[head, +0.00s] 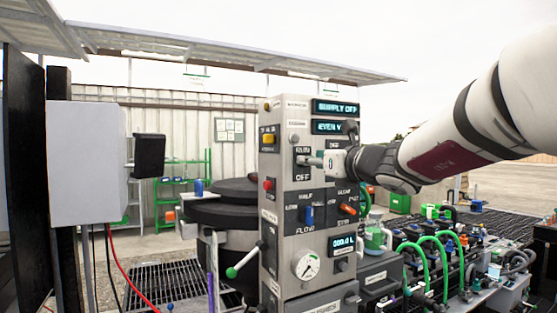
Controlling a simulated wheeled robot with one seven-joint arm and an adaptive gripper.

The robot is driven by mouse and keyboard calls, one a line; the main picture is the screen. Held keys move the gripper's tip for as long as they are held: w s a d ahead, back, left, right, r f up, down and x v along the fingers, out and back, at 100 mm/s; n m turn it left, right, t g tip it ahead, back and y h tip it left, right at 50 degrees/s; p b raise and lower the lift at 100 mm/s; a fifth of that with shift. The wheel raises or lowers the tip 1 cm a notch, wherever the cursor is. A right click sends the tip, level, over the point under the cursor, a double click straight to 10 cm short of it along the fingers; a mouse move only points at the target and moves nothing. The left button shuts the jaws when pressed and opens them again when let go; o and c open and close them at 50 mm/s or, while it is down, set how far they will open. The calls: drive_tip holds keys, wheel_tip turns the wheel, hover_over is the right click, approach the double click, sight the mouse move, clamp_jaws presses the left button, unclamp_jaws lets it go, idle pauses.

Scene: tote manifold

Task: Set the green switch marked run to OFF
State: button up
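A grey control panel (292,105) stands upright in the middle of the head view. A plate with an OFF label (304,177) is on its upper left front. My gripper (308,161) reaches in from the right and its tip is just above that label, at or very near the panel face. I cannot make out a green switch marked run; my gripper covers part of this area. The fingers are too small to tell whether they are open, shut or touching a switch.
Below are a blue lever (309,214), an orange lever (347,208) and a round gauge (307,265). A green-tipped handle (243,260) sticks out at the left. Displays (336,107) are above. Green hoses (440,262) and fittings crowd the lower right.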

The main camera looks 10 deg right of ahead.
drive_tip(key=shift+w, duration=0.2)
clamp_jaws()
